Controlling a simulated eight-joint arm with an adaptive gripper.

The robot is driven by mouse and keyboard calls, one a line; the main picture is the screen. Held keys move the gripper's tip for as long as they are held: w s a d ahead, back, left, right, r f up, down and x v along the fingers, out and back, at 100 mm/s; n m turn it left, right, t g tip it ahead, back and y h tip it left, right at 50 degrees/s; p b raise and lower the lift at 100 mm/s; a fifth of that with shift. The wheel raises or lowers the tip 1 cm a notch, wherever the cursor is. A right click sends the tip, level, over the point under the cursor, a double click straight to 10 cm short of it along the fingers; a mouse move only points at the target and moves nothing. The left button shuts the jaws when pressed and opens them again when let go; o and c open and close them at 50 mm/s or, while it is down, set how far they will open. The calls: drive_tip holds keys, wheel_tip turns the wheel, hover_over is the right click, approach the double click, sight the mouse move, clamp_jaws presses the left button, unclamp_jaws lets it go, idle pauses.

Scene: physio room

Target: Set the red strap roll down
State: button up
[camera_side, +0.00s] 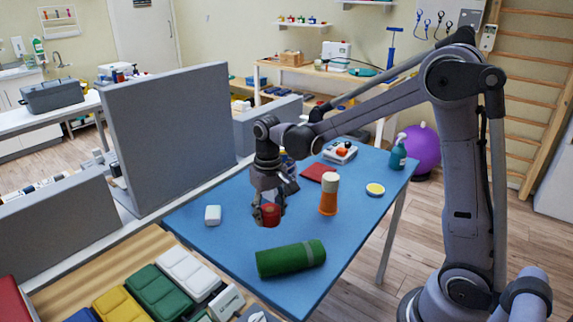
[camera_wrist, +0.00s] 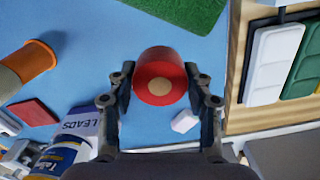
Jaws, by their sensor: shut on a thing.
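The red strap roll (camera_side: 270,213) is a short red cylinder held between the fingers of my gripper (camera_side: 268,205), over the blue table (camera_side: 226,243). In the wrist view, the red strap roll (camera_wrist: 158,77) shows its round end with a tan centre. My gripper (camera_wrist: 160,85) is shut on it, one finger on each side. Whether its underside touches the table cannot be told.
A green roll (camera_side: 291,259) lies in front, and an orange bottle (camera_side: 328,195) with a pale top stands to the right. A small white block (camera_side: 212,215) is at the left. A grey partition (camera_side: 170,135) rises behind.

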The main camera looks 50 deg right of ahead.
drive_tip(key=a+n, duration=0.2)
drive_tip(key=n, duration=0.1)
drive_tip(key=shift+s+a, duration=0.25)
drive_tip(key=shift+s, duration=0.1)
idle(0.3)
drive_tip(key=w+d+r+m, duration=0.1)
drive_tip(key=w+d+r, duration=0.1)
drive_tip(key=d, duration=0.5)
drive_tip(key=w+d+r+m, duration=0.1)
drive_tip(key=w+d+r, duration=0.15)
drive_tip(key=d, duration=0.55)
wheel_tip(320, 180, up, 3)
drive_tip(key=m, duration=0.3)
hover_over(316, 200)
wheel_tip(316, 200, down, 18)
drive_tip(key=shift+a+r, duration=0.1)
drive_tip(key=shift+r, duration=0.05)
drive_tip(key=o, duration=1.1)
drive_tip(key=shift+o, duration=0.2)
